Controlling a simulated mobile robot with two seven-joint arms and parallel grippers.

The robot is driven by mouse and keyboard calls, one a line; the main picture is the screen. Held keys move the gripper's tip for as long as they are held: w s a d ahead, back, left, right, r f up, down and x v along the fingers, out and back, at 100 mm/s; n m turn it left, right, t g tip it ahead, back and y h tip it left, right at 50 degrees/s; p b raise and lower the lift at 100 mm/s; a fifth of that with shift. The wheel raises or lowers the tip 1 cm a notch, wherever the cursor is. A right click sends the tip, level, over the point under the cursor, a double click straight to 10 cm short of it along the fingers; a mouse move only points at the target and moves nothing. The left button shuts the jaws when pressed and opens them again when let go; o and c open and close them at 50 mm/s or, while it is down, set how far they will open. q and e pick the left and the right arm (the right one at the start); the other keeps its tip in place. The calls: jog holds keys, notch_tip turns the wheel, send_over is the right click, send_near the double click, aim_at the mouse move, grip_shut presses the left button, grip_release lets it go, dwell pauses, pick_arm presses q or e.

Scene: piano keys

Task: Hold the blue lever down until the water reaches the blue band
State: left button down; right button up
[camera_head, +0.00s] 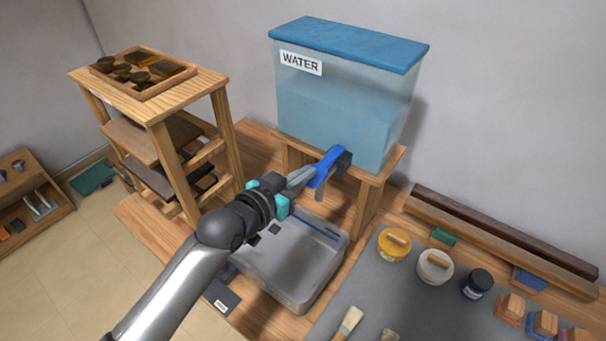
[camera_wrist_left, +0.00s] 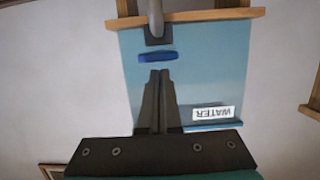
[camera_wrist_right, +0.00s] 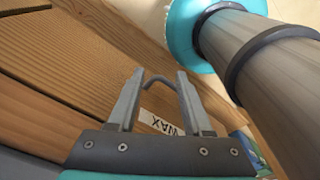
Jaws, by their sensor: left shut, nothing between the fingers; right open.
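The blue lever (camera_head: 326,166) is on the dark tap at the front of the water tank (camera_head: 345,105). My left gripper (camera_head: 308,177) is shut and empty, with its tips right at the lever; I cannot tell whether they touch. In the left wrist view the lever (camera_wrist_left: 158,57) lies just beyond the closed fingertips (camera_wrist_left: 160,74). A grey basin (camera_head: 285,265) stands below the tap, with a blue band (camera_head: 322,229) along its inner wall. My arm hides part of the basin, and no water stream is visible. My right gripper (camera_wrist_right: 156,82) is open and appears only in its wrist view.
A wooden shelf (camera_head: 160,120) stands left of the tank. Jars, including a yellow one (camera_head: 394,245), and brushes lie on a grey mat at right.

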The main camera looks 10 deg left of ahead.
pick_arm(q)
jog(key=shift+f, duration=0.2)
dwell(0.3)
jog(key=f+t+b, duration=0.1)
jog(key=b, duration=0.2)
jog(key=f+t+h+b, duration=0.1)
jog(key=f+b, duration=0.1)
jog(key=b, duration=0.2)
jog(key=shift+s+f+t, duration=0.1)
jog(key=shift+s+t, duration=0.1)
jog(key=shift+t, duration=0.1)
dwell(6.5)
